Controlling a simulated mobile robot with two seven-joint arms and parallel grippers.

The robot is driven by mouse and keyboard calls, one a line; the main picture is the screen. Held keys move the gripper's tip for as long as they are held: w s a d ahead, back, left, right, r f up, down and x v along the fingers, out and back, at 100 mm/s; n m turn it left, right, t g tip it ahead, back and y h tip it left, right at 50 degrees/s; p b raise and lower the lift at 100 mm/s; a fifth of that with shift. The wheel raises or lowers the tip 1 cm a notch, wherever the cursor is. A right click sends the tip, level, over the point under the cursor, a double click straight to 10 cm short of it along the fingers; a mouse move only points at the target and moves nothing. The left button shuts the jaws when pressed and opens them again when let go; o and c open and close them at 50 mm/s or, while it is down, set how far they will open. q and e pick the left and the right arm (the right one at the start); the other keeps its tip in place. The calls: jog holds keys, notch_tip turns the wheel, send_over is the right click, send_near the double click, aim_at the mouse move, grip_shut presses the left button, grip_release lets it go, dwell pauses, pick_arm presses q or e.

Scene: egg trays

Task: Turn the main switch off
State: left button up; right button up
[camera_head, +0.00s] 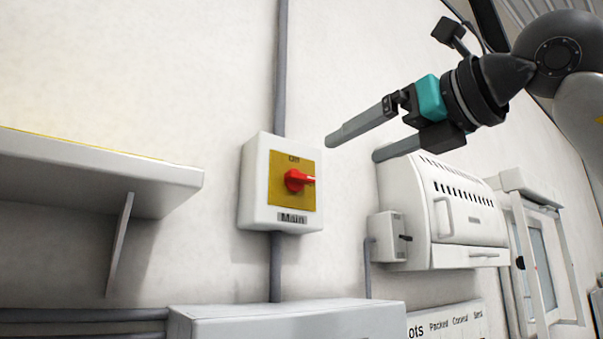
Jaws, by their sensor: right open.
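The main switch box (255,190) is a white box on the wall, left of the picture's middle, with a label reading "Main". On its yellow plate (278,197) sits a red rotary knob (296,180); its pointer end points to the right. The word "Off" is at the top of the plate. My right gripper (351,147) comes in from the upper right. Its two grey fingers are apart, with nothing between them. The fingertips are to the right of the box and above the knob, not touching it. My left gripper is not in view.
A white shelf (98,172) with a bracket juts out at the left. A grey box (285,322) is below the switch. A white vented cabinet (468,247) and a small wall box (386,238) are at the right. Grey conduit (281,70) runs up the wall.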

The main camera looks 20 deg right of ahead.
jog(key=p, duration=0.1)
send_near(304, 174)
jog(key=w, duration=0.2)
jog(key=x, duration=0.2)
jog(key=p+x, duration=0.1)
jog(key=x, duration=0.2)
jog(key=p+x, duration=0.1)
jog(key=x, duration=0.1)
jog(key=shift+w+a, duration=0.15)
jog(key=shift+a, duration=0.25)
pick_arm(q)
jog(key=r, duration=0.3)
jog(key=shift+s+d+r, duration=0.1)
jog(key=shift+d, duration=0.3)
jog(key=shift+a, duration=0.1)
pick_arm(e)
jog(key=shift+c, duration=0.2)
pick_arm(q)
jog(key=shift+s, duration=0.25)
pick_arm(e)
jog(key=c, duration=1.3)
